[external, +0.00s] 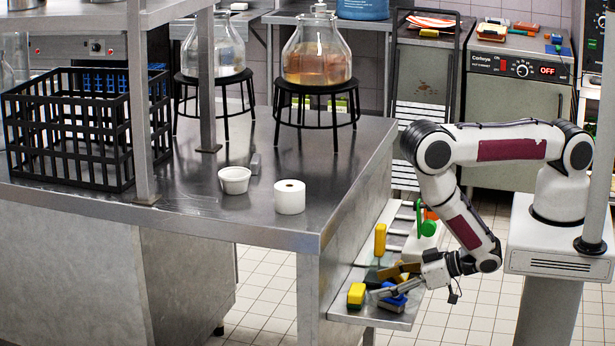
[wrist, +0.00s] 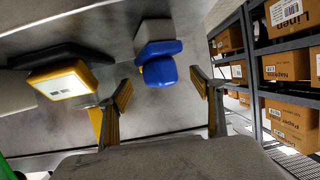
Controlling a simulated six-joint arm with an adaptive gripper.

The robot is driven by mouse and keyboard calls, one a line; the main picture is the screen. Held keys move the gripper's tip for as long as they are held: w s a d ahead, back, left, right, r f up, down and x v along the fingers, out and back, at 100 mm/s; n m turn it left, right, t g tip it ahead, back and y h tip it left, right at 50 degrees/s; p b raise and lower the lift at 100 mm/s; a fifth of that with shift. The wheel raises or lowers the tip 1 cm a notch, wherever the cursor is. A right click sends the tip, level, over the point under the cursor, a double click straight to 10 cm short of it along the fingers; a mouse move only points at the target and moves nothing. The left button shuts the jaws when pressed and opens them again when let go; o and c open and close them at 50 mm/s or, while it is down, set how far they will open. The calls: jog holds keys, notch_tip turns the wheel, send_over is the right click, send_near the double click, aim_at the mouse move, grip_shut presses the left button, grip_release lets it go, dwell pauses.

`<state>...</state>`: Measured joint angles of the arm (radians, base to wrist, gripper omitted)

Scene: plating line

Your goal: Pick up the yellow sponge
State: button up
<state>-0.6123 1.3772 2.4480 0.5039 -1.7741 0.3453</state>
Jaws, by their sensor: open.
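Two yellow blocks are in the external view on the low metal shelf: a small one with a dark lower part (external: 356,291) at its front left, and a tall upright one (external: 380,240) farther back. My gripper (external: 386,290) is low over the shelf, right of the small yellow block. In the wrist view my gripper (wrist: 162,80) is open and empty, its fingers apart, with a blue and grey block (wrist: 160,71) ahead between them. A yellow block with a white face (wrist: 62,80) is left of the left finger; I cannot tell which yellow block it is.
The steel table (external: 345,200) rises directly left of the shelf. Green and orange items (external: 426,222) stand at the shelf's back. Shelving with cardboard boxes (wrist: 284,66) is at right in the wrist view. A black bar-like item (wrist: 60,55) lies behind the yellow block there.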

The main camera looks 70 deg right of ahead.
aim_at(364, 289)
jog(key=shift+s+d+f, duration=0.15)
jog(key=shift+d, duration=0.05)
dwell(0.4)
jog(key=shift+x, duration=2.5)
jog(key=c, duration=1)
